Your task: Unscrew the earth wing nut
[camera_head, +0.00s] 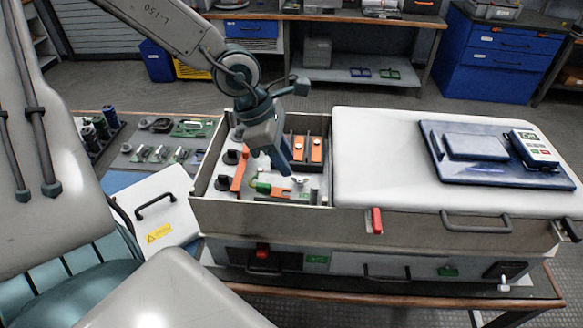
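An open-topped metal cabinet (262,217) stands on the bench, with its fittings exposed. A small silver piece that looks like the earth wing nut (299,180) is inside, near the cabinet's front wall; it is too small to tell how it is seated. A green and orange part (267,188) lies just left of it. My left gripper (287,170) reaches down into the cabinet from above, its blue fingers just above and left of the silver piece. I cannot tell if they touch anything or how far they are spread. My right gripper is not in view.
Orange-topped parts (307,149) stand behind the gripper, and an orange bar (240,170) stands left. A white lid (380,160) covers the cabinet's right side; a blue tray (500,175) with a meter (535,149) lies on it.

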